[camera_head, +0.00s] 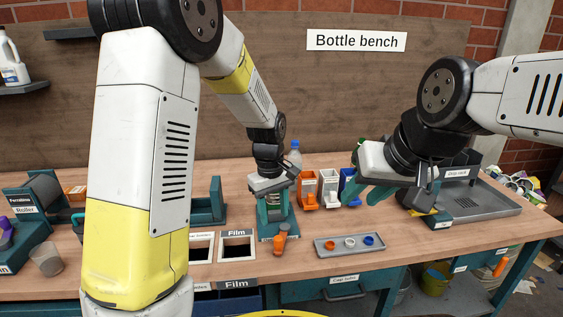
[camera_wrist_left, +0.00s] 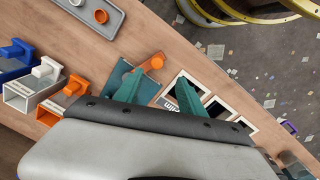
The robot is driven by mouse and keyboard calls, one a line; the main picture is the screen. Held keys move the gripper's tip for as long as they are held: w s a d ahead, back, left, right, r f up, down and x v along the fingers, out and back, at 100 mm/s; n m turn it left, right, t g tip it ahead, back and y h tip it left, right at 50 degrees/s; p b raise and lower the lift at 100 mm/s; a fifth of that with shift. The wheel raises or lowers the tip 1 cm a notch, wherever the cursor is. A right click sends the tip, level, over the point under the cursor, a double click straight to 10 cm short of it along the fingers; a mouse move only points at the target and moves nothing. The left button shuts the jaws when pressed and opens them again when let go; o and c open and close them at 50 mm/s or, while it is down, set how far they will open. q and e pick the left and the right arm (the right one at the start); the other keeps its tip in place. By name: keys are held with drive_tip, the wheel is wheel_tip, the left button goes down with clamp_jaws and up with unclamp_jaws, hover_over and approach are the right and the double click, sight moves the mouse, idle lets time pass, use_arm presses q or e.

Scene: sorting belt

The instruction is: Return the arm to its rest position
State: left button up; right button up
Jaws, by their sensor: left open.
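My left gripper (camera_head: 272,205) is above the middle of the bench, in front of a teal fixture (camera_head: 268,232) with an orange handle (camera_head: 281,238). In the left wrist view its two teal fingers (camera_wrist_left: 158,80) are apart with nothing between them. The fixture's orange handle (camera_wrist_left: 153,63) shows just beyond the fingers. My right gripper (camera_head: 362,170) is over the right part of the bench, with a teal finger pointing left; its finger gap is not clear. A clear bottle with a blue cap (camera_head: 294,153) stands partly hidden behind my left gripper.
A grey tray (camera_head: 328,251) holds an orange, a white and a blue cap. Orange (camera_head: 307,190), white (camera_head: 328,189) and blue (camera_head: 350,187) holders stand behind it. Square openings, one labelled Film (camera_head: 237,245), lie left of the fixture. A grey sink tray (camera_head: 485,203) is at right.

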use_arm(q)
drive_tip(key=s+a+r+m+t, duration=0.3)
drive_tip(key=s+a+r, duration=0.3)
drive_tip(key=s+r, duration=0.3)
drive_tip(key=s+a+r+m+t+h, duration=0.1)
drive_tip(key=s+a+r+m+t, duration=0.1)
drive_tip(key=s+a+r, duration=0.3)
drive_tip(key=shift+s+a+r+m+t+h, duration=0.35)
drive_tip(key=shift+s+r+m, duration=0.55)
drive_tip(key=shift+s+r, duration=1.15)
